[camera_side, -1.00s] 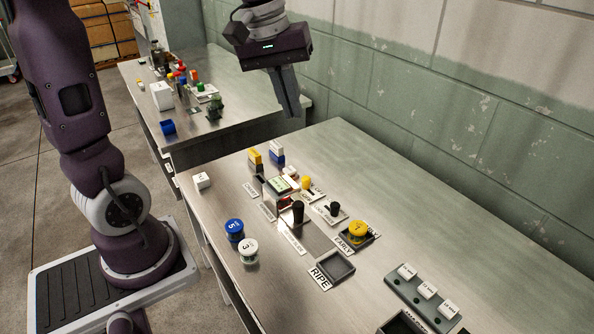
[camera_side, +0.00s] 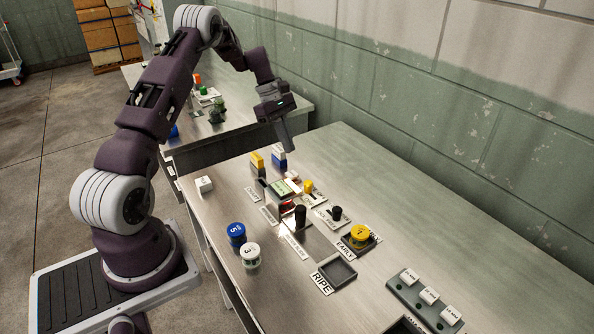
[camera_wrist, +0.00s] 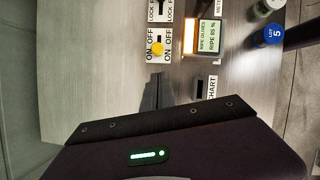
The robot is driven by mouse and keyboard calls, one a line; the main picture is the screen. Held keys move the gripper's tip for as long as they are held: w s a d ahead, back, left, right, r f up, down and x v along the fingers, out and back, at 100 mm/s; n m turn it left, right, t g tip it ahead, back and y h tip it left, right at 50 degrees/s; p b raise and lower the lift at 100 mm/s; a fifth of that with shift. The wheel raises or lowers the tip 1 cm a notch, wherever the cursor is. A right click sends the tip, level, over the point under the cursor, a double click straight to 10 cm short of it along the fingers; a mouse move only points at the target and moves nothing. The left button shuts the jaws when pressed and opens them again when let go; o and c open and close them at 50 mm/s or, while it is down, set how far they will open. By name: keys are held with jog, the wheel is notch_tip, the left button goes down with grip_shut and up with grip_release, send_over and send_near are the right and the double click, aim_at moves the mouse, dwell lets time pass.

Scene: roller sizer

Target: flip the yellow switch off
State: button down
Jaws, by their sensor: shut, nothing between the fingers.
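The yellow switch (camera_side: 308,186) has a round yellow knob on a white plate near the back of the front table. In the wrist view the yellow knob (camera_wrist: 157,49) sits nearer the ON lettering than the OFF lettering, though the lever under it is hidden. My gripper (camera_side: 288,147) is shut and empty, pointing down. It hangs above the far end of the front table, behind and above the switch, apart from it. In the wrist view my fingers (camera_wrist: 157,88) point toward the yellow knob, just below it in the picture.
Black levers (camera_side: 300,215) (camera_side: 336,213) are in front. Lidded jars (camera_side: 237,233) (camera_side: 251,254) stand to the left. The table's right side by the wall is clear.

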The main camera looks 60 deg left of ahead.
aim_at(307, 185)
jog(key=x, duration=1)
jog(key=shift+r, duration=0.1)
jog(key=shift+d, duration=1.9)
jog(key=shift+r, duration=0.1)
jog(key=v, duration=1)
jog(key=shift+a, duration=0.25)
